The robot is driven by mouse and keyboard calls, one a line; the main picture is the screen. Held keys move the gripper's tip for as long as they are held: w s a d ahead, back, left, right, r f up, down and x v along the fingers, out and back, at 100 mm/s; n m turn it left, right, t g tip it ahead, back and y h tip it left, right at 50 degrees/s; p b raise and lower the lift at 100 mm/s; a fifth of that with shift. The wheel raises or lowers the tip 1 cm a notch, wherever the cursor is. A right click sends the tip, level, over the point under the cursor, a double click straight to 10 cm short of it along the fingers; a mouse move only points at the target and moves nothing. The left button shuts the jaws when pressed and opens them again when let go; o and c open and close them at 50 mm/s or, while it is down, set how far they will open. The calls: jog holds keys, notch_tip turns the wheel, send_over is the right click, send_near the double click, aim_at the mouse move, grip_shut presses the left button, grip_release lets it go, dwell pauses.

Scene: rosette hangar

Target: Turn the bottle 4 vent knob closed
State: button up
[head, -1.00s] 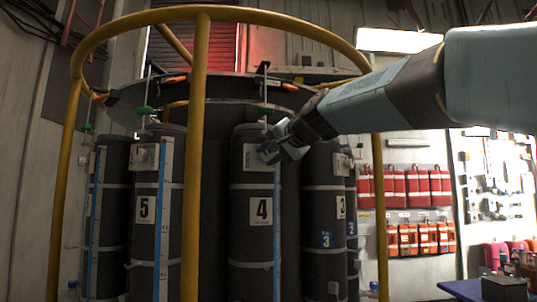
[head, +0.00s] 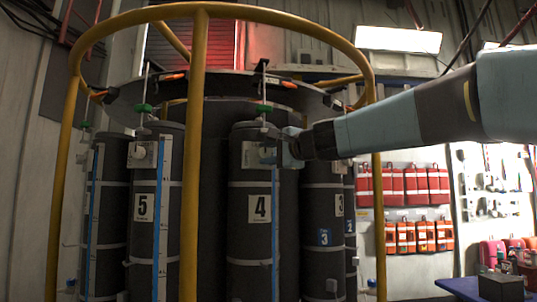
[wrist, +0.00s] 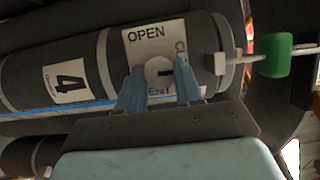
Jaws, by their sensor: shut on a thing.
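Bottle 4 (head: 250,240) is a dark upright cylinder with a white "4" label, near the middle of the head view. Its vent plate (wrist: 143,44) shows "OPEN", part of a "CL" word and part of "VENT" in the wrist view. The pale vent knob (wrist: 158,69) sits on that plate, between the two blue fingers of my gripper (wrist: 160,84). My gripper is shut on the knob. In the head view my gripper (head: 277,152) reaches the bottle's upper part from the right and covers most of the knob.
A yellow rail cage (head: 196,150) stands in front, with one post left of bottle 4. Bottle 5 (head: 150,240) is to the left, bottle 3 (head: 318,200) close on the right. A green valve handle (head: 264,109) hangs above bottle 4.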

jog(key=shift+w+d+f, duration=0.1)
jog(key=shift+f, duration=0.2)
jog(key=o, duration=1)
jog(key=shift+r, duration=0.15)
jog(key=shift+o, duration=0.2)
jog(key=v, duration=1.3)
jog(key=shift+s+d, duration=0.2)
jog(key=shift+s, duration=0.2)
jog(key=s+d+f+n+g+h, duration=0.3)
jog(key=s+f, duration=0.2)
jog(key=f, duration=0.7)
jog(key=s+d+f+n+g+h, duration=0.3)
jog(key=s+f+n+h, duration=0.1)
jog(key=f, duration=0.9)
jog(key=s+d+f+n+g+h, duration=0.3)
jog(key=s+f, duration=0.4)
jog(key=f, duration=0.6)
jog(key=shift+d+n+h, duration=0.3)
jog(key=shift+n, duration=0.1)
